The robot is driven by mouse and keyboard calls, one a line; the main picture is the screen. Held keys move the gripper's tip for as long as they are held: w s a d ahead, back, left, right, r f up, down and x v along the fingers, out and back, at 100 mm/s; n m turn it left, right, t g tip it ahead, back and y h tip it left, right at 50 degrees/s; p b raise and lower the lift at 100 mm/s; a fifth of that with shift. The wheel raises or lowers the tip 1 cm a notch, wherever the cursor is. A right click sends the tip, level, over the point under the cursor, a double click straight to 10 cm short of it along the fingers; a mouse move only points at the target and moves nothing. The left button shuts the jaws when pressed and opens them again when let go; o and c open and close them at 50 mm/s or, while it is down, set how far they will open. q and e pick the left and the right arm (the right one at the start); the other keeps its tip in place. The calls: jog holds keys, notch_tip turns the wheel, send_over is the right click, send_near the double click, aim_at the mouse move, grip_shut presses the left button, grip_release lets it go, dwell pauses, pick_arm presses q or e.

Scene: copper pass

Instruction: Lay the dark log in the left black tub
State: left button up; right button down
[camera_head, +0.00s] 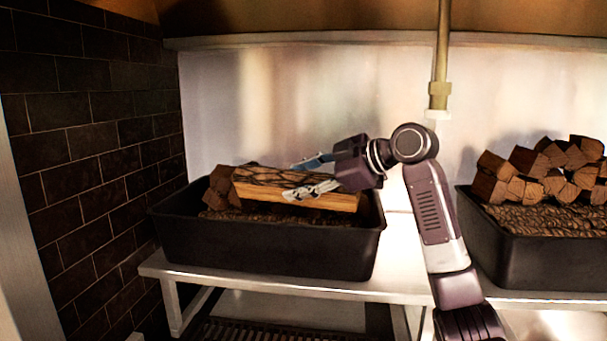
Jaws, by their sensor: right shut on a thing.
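The left black tub (265,245) stands on the metal shelf at the left. A long log (250,179) with dark bark on top and a paler split side lies level across the tub's opening. My right gripper (296,180) is shut on this log, one finger on the near side and one on the far side. The log is at about rim height; I cannot tell whether it touches the contents below. My left gripper is not in view.
Shorter logs (222,184) sit at the tub's left end, above a dark rough layer. A right black tub (535,262) holds a pile of split logs (545,170). A brick wall (80,150) stands close left; a vertical pipe (441,60) hangs behind my arm.

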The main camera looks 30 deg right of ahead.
aim_at(321, 176)
jog(key=x, duration=0.3)
jog(key=p+x, duration=0.1)
jog(key=x, duration=0.1)
jog(key=shift+w+d, duration=0.15)
jog(key=shift+d, duration=0.15)
jog(key=shift+w+a+f, duration=0.15)
jog(key=shift+a+f, duration=0.1)
jog(key=shift+a, duration=0.2)
jog(key=shift+d, duration=0.15)
jog(key=c, duration=1.4)
grip_release()
jog(key=shift+d, duration=0.15)
jog(key=o, duration=0.4)
jog(key=shift+s+d, duration=0.2)
jog(key=shift+s, duration=0.1)
jog(key=shift+w+f, duration=0.1)
jog(key=shift+f, duration=0.1)
jog(key=shift+s+d+r, duration=0.25)
jog(key=shift+s+r, duration=0.05)
jog(key=shift+s, duration=0.05)
jog(key=v, duration=1.1)
jog(key=shift+s+r, duration=0.1)
jog(key=shift+s, duration=0.1)
jog(key=shift+a+r, duration=0.1)
jog(key=shift+d, duration=0.2)
